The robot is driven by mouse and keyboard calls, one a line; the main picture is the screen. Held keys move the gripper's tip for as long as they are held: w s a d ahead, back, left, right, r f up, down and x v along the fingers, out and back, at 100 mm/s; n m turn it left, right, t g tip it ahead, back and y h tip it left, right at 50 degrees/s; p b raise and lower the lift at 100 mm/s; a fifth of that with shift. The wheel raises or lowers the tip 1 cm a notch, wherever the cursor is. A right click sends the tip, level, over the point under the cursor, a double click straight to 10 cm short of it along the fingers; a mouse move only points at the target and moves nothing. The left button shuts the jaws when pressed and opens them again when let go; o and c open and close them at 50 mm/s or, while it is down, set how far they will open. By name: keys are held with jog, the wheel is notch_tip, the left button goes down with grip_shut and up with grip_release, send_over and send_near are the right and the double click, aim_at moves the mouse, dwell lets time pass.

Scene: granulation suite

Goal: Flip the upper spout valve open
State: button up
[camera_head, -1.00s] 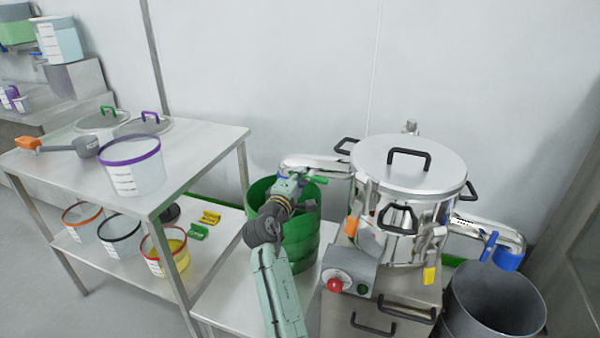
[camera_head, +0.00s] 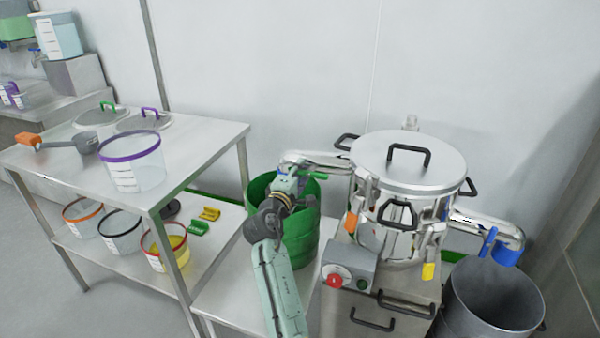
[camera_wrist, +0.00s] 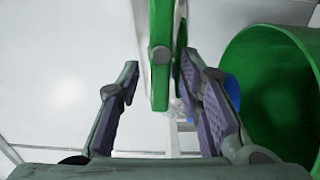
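The steel sifter (camera_head: 408,165) has an upper spout (camera_head: 325,158) reaching left over a green bin (camera_head: 302,235). In the wrist view a flat green valve lever (camera_wrist: 160,55) hangs between the two fingers of my gripper (camera_wrist: 160,80), nearer the right finger. The gripper is open, with a clear gap on the left; I cannot tell whether the right finger touches the lever. In the head view my gripper (camera_head: 287,178) is at the spout's left end and hides most of the valve. The green bin (camera_wrist: 275,95) also shows at right in the wrist view.
The lower spout (camera_head: 490,230) with a blue valve handle (camera_head: 488,241) points right over a grey bin (camera_head: 495,295). A control box (camera_head: 350,265) with a red button stands in front of the sifter. A steel table (camera_head: 205,150) with tubs is at left.

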jog(key=v, duration=1.2)
jog(key=shift+a+r, duration=0.1)
